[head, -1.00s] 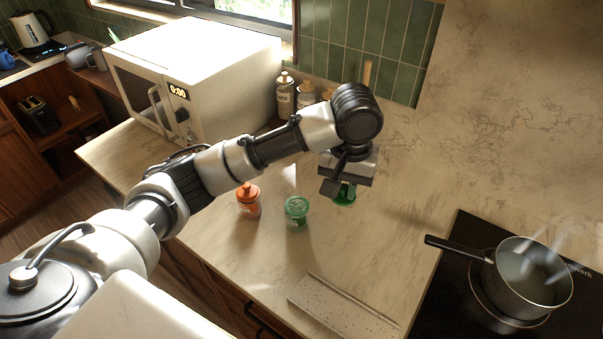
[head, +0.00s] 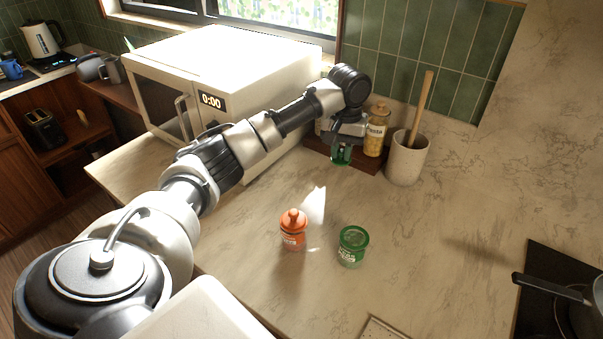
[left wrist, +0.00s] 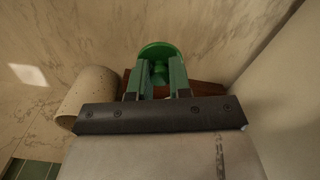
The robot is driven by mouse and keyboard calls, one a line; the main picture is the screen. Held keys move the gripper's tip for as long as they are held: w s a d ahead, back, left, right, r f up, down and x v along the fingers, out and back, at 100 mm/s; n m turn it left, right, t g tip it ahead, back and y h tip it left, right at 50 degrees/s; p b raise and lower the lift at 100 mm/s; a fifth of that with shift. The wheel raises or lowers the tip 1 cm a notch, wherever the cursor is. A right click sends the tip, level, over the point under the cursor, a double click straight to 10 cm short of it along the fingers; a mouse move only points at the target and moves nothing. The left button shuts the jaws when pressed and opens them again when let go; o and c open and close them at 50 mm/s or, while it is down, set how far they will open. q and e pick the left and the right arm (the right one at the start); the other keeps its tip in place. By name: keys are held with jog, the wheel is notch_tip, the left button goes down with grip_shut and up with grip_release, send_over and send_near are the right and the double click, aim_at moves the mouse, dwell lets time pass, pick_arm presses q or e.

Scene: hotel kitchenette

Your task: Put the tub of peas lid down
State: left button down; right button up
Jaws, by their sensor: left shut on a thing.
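The tub of peas (head: 352,253) stands upright on the counter, with a green rim and no knob on top, unlike the orange tub beside it. My left gripper (head: 342,147) is at the back of the counter, behind the tub and apart from it. It is shut on the green lid (head: 340,158), seen mostly from the side and partly hidden by the gripper. In the left wrist view the lid (left wrist: 158,48) is a round green disc, its knob between the fingers. My right gripper is not in view.
An orange-lidded tub (head: 293,232) stands left of the peas. A dark wooden board (head: 376,165) with a pasta jar (head: 376,133) is close to the lid. A utensil crock (head: 407,160) stands right, a microwave (head: 215,75) left. A pan (head: 585,310) is on the hob.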

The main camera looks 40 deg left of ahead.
pick_arm(q)
jog(key=p, duration=0.2)
send_over(298, 181)
notch_tip(298, 181, down, 7)
jog(key=shift+a+r, duration=0.1)
notch_tip(298, 181, down, 3)
jog(key=shift+f+p, duration=0.1)
jog(key=shift+p, duration=0.35)
jog(key=shift+f, duration=0.4)
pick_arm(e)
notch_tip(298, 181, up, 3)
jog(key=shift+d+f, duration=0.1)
pick_arm(q)
jog(key=c, duration=1)
grip_release()
jog(key=shift+f, duration=0.1)
jog(key=shift+c, duration=0.2)
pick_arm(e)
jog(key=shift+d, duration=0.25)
pick_arm(q)
notch_tip(298, 181, up, 12)
jog(key=b, duration=0.2)
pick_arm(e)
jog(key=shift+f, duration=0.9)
